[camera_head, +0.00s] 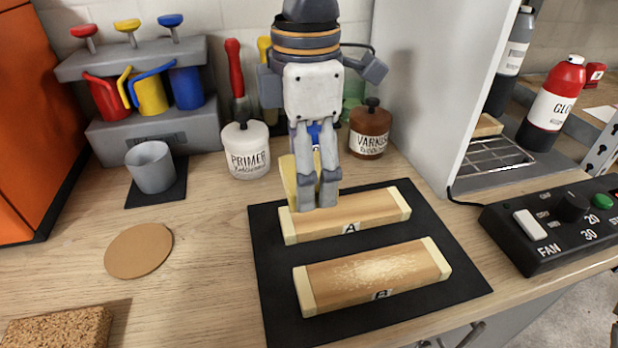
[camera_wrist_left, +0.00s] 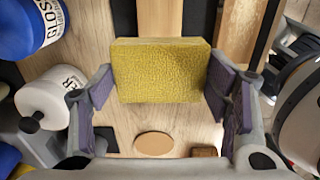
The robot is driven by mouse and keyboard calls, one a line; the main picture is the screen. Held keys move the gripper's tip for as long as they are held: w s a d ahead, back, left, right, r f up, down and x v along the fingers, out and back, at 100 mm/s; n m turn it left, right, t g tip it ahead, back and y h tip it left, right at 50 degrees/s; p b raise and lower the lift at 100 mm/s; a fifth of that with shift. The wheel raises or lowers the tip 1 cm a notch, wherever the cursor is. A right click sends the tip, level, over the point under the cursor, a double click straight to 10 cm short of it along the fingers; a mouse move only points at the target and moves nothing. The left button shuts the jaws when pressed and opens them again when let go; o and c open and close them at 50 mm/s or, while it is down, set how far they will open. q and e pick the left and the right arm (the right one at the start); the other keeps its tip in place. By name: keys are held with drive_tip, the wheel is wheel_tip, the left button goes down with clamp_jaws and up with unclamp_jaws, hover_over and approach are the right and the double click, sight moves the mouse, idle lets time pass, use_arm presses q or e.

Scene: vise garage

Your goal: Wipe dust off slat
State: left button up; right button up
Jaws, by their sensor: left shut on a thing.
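Two wooden slats with pale end caps lie on a black mat (camera_head: 450,285). The rear slat, marked A (camera_head: 365,211), shows no dust in the head view. The front slat, marked B (camera_head: 335,285), has a pale dust patch (camera_head: 380,267) on its top. My left gripper (camera_head: 318,200) points down over the left part of slat A, shut on a yellow sponge (camera_wrist_left: 160,70). In the head view the sponge (camera_head: 287,183) is mostly hidden behind the fingers. I cannot tell whether it touches slat A. My right gripper is not in view.
A cork disc (camera_head: 138,250) and a brown cork-like block (camera_head: 60,330) lie at left. A grey cup (camera_head: 150,166), a primer jar (camera_head: 247,150) and a varnish jar (camera_head: 370,130) stand behind. A black control box (camera_head: 555,225) is at right.

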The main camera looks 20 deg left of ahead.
use_arm(q)
drive_tip(key=shift+r, duration=1.35)
